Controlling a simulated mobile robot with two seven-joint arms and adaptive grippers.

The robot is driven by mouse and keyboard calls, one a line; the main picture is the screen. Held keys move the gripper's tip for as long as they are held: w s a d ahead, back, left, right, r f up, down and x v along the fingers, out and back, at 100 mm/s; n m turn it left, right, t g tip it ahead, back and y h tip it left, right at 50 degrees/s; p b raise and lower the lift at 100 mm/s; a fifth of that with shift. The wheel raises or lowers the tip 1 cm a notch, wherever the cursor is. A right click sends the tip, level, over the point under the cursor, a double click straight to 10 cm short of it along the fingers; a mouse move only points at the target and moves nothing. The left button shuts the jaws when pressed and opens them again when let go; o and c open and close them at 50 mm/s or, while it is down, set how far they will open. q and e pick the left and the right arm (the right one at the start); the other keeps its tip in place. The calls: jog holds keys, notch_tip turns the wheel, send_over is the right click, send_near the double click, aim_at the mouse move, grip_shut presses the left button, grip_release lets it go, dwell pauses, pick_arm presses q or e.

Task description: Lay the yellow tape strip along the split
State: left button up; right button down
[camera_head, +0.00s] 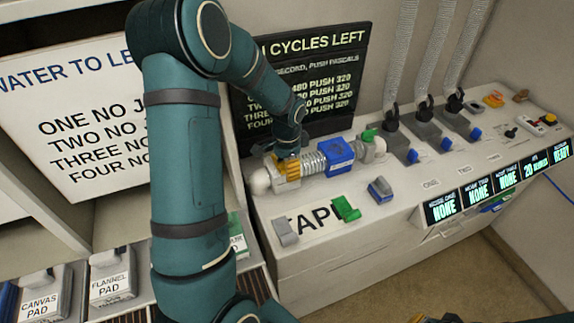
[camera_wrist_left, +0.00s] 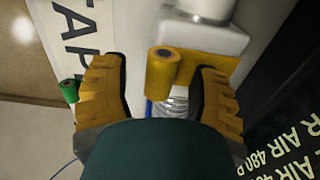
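The yellow tape strip (camera_wrist_left: 158,76) shows in the left wrist view as a yellow roll with a flat yellow part reaching right, across the white fitting (camera_wrist_left: 205,45). My left gripper (camera_wrist_left: 160,68) has its yellow fingers apart, one on each side of the roll, with gaps visible. In the head view my left gripper (camera_head: 287,168) is down at the left end of the ribbed hose (camera_head: 313,162), beside the white end fitting (camera_head: 260,181). A blue block (camera_head: 336,154) sits around the hose further right. The split itself cannot be made out. Part of my right gripper may show at the bottom edge.
Green tape (camera_head: 346,208), grey tape (camera_head: 285,232) and blue tape (camera_head: 380,190) lie on the bench front near the TAPE label (camera_head: 312,220). Levers with blue tips (camera_head: 412,156) and lit displays (camera_head: 478,190) are to the right. A black sign (camera_head: 350,60) stands behind the hose.

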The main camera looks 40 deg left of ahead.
pick_arm(q)
jog(key=shift+o, duration=1.3)
jog(key=shift+r+p, duration=2.55)
jog(key=shift+r, duration=1)
